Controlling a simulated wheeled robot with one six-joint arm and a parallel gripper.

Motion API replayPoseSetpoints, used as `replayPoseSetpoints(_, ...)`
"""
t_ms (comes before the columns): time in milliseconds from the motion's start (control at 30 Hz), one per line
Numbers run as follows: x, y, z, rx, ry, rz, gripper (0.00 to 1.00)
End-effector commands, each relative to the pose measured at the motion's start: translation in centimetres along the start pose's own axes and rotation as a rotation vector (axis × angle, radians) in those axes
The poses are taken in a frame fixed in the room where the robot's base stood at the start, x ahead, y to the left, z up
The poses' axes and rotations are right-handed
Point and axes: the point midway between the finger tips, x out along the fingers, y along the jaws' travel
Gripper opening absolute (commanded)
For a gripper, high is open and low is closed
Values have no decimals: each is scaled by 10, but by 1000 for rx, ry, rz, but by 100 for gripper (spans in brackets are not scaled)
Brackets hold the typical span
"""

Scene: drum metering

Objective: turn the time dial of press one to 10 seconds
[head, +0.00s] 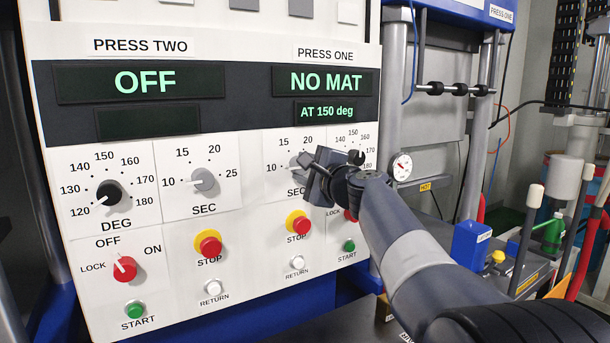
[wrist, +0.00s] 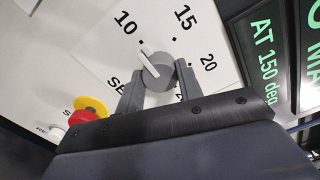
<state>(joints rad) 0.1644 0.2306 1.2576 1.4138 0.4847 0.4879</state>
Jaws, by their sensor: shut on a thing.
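The time dial of press one is a grey round knob with a white pointer bar (wrist: 157,66). In the wrist view it sits between my gripper's two fingers (wrist: 161,88), which are shut on it. Its pointer is directed at or very near the dot by the 10. In the head view the dial (head: 299,163) is partly hidden by my gripper (head: 312,174), and its pointer lies toward the 10 on the left. The 25 mark is hidden. The press one display (head: 325,81) reads NO MAT, with AT 150 deg on the small display below it (head: 326,112).
Press one's red stop button (head: 299,225) with yellow collar is below the dial, above a white return button (head: 297,262). My arm covers most of press one's DEG dial and lock switch. Press two's grey time dial (head: 205,182) is to the left; its display reads OFF.

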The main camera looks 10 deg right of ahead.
Motion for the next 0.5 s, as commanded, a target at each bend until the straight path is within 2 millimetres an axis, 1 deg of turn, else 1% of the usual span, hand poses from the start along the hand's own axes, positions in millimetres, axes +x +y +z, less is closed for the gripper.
replayPoseSetpoints(433,0,1,0,-14,0,2,12)
replayPoseSetpoints(467,0,1,0,-14,0,2,36)
replayPoseSetpoints(500,0,1,0,-14,0,2,39)
